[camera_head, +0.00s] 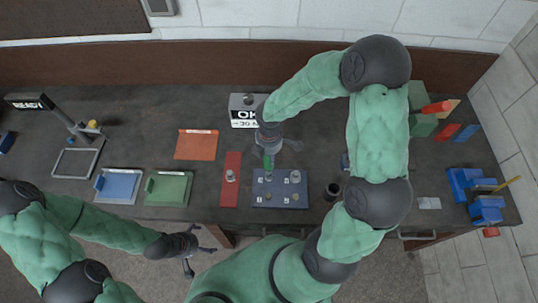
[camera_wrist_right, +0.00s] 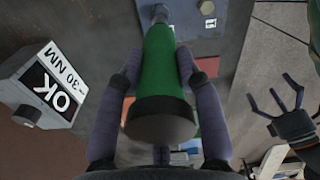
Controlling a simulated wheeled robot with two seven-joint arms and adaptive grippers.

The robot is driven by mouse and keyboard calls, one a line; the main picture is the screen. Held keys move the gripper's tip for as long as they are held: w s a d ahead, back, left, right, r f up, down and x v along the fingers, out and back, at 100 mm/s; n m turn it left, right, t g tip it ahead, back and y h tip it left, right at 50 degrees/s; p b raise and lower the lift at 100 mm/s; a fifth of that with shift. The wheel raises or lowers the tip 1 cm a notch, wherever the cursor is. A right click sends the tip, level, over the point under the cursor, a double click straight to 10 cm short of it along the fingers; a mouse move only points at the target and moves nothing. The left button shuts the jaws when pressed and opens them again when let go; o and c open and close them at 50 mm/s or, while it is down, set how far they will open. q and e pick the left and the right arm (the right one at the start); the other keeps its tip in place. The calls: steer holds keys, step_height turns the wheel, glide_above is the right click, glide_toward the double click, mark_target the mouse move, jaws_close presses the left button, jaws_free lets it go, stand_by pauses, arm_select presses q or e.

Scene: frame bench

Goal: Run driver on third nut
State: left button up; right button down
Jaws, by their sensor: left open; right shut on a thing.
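My right gripper (camera_head: 269,146) is shut on a green driver (camera_head: 268,162), which also shows in the wrist view (camera_wrist_right: 160,62). The driver's tip points down at the upper left part of the blue plate (camera_head: 281,205). Whether the tip touches a nut there is hidden. A silver nut or stud (camera_head: 295,176) stands at the plate's upper right, and small studs show along its lower edge. In the wrist view the plate (camera_wrist_right: 185,14) is at the top, by the driver's metal tip. My left gripper (camera_head: 196,246) is open and empty, in front of the bench edge.
A grey-white box marked OK (camera_head: 243,112) stands behind the plate. A red strip (camera_head: 231,196) with a silver part lies left of it, and a dark cup (camera_head: 332,191) stands right. An orange mat (camera_head: 196,145), blue tray (camera_head: 118,187) and green tray (camera_head: 168,189) lie further left.

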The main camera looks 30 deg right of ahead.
steer(key=shift+s+a+f, duration=0.1)
steer(key=shift+s, duration=0.1)
steer(key=shift+w+r+p, duration=0.15)
steer(key=shift+r+p, duration=0.45)
steer(key=shift+p, duration=0.05)
steer(key=shift+w+r+p, duration=0.1)
steer(key=shift+r+p, duration=2.3)
steer(key=shift+r, duration=0.6)
steer(key=shift+f, duration=0.1)
